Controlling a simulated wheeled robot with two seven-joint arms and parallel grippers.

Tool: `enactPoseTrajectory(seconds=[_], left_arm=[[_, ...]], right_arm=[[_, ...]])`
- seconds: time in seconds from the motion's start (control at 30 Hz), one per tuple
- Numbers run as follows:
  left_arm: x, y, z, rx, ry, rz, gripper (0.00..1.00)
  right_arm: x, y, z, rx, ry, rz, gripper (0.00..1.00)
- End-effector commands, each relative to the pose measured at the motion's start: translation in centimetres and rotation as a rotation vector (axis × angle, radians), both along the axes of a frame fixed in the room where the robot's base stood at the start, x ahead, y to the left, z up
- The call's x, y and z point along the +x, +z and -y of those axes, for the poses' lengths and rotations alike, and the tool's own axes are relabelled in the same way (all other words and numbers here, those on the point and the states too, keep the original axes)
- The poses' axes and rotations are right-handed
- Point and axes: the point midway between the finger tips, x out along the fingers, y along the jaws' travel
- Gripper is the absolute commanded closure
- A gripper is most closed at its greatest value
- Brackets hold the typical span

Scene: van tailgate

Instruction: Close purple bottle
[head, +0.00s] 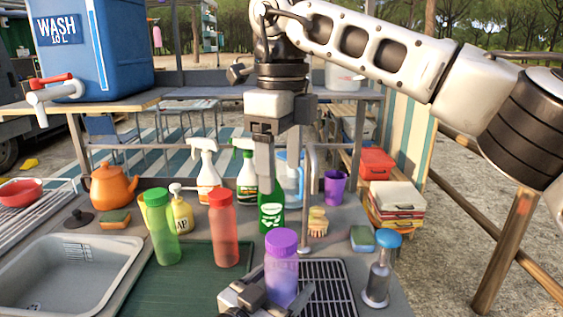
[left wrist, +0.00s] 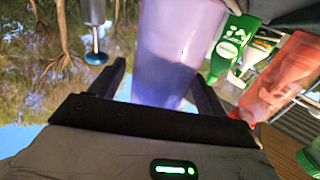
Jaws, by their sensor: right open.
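The purple bottle (head: 282,280) stands upright on the counter with its purple cap (head: 283,242) on top. My left gripper (head: 284,284) is low at the bottle, with one finger on each side of it. In the left wrist view the bottle's body (left wrist: 176,50) is between the fingers (left wrist: 160,80), with a gap showing beside the left finger; the cap is out of that view. My right gripper (head: 265,170) points down, open and empty, above and behind the cap, in front of the green bottle (head: 271,207).
A green bottle (head: 162,235) and a red bottle (head: 223,235) stand left of the purple one. A blue-topped dispenser (head: 380,275) and a sponge (head: 362,239) are to its right. A faucet (head: 306,200) rises behind, a drain grate (head: 330,285) lies beside it. The sink (head: 70,270) is at left.

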Motion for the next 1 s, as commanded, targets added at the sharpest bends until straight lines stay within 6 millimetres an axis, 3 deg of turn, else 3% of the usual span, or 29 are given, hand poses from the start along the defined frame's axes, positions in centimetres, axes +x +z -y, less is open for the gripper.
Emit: enactPoseTrajectory(seconds=[0.27, 0.43, 1.0], left_arm=[[0.0, 0.0, 0.0, 0.0, 0.0, 0.0, 0.22], [-1.1, -0.1, -0.9, 0.002, 0.001, 0.0, 0.22], [-11.2, -0.2, -8.1, 0.003, -0.002, -0.001, 0.22]], right_arm=[[0.0, 0.0, 0.0, 0.0, 0.0, 0.0, 0.3], [0.0, -0.2, 0.0, 0.0, -0.001, 0.0, 0.3], [0.0, -1.5, 0.0, 0.0, -0.001, 0.0, 0.3]])
